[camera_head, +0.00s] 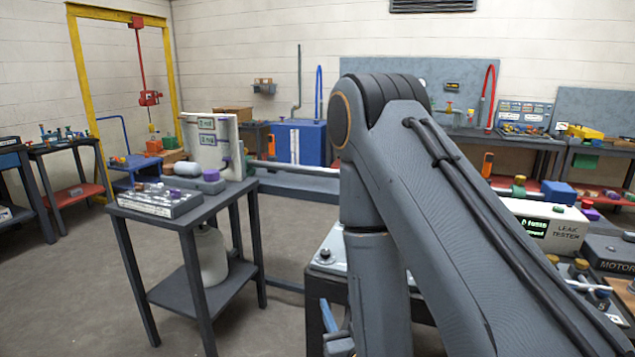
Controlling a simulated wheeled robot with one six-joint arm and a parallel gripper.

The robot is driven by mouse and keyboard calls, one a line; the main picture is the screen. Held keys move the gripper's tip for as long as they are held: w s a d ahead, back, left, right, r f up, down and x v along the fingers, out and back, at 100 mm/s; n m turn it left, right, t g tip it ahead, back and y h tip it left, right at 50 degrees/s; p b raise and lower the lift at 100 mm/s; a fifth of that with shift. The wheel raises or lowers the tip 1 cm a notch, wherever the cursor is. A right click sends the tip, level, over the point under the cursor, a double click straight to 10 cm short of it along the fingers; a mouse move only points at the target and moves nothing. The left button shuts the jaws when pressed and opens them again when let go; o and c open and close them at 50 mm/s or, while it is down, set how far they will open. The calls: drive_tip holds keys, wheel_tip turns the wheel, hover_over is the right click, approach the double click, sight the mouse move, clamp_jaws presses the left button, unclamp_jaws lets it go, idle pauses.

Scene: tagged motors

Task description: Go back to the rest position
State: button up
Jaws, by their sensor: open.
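My own arm (440,200) fills the right half of the head view. It rises from the lower right to a bent elbow (385,105). From there the forearm (375,290) hangs down and leaves the picture at the bottom edge. My gripper is not visible, so what it is near and what lies between its jaws cannot be seen. The arm hides much of the floor and benches behind it.
A dark cart (196,216) at left carries a grey device and an upright panel (213,142). Close behind my forearm stands a dark stand (320,285). A leak tester (548,226) and motor parts lie at right. Open floor (70,290) shows at left.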

drive_tip(key=w+d+f+m+g+h, duration=0.1)
drive_tip(key=w+d+f+g+h, duration=0.1)
drive_tip(key=d+g, duration=0.25)
drive_tip(key=s+d+r+g, duration=0.2)
drive_tip(key=s+d+g, duration=0.1)
drive_tip(key=s, duration=0.3)
drive_tip(key=s+d+r+m+g+h, duration=0.1)
drive_tip(key=s+d+r+g, duration=0.2)
drive_tip(key=s, duration=0.3)
drive_tip(key=s+d+r+g, duration=0.2)
drive_tip(key=s+d+g, duration=0.1)
drive_tip(key=s+g, duration=0.2)
drive_tip(key=shift+s+d+r+h, duration=0.3)
drive_tip(key=shift+s+d+h, duration=0.1)
drive_tip(key=shift+s, duration=0.45)
